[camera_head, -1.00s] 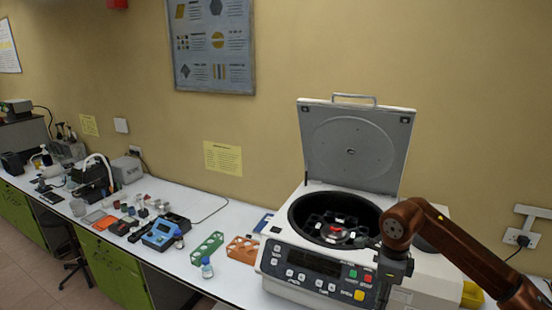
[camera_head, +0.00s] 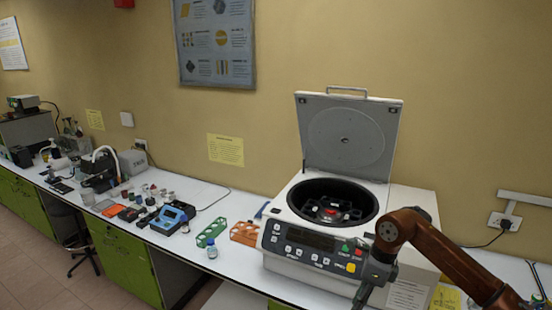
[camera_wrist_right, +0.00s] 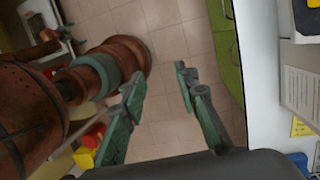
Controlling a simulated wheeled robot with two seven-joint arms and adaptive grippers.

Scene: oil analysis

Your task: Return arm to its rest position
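My right arm comes in from the right in the head view, bent in front of the centrifuge (camera_head: 413,205). Its gripper (camera_head: 362,296) hangs down at the bottom edge, in front of the centrifuge's right front corner. In the right wrist view the two green fingers of my right gripper (camera_wrist_right: 160,88) stand apart with only floor between them, so it is open and empty. The centrifuge lid (camera_head: 346,135) is raised, and its rotor (camera_head: 333,211) shows inside with a red and white piece in the middle. My left gripper is not in view.
Left of the centrifuge on the bench are an orange rack (camera_head: 244,233), a green rack (camera_head: 211,234), a small bottle (camera_head: 212,249) and a blue device (camera_head: 167,221). In the wrist view, floor (camera_wrist_right: 175,45) lies beyond the fingers and the white bench edge (camera_wrist_right: 262,80) is at right.

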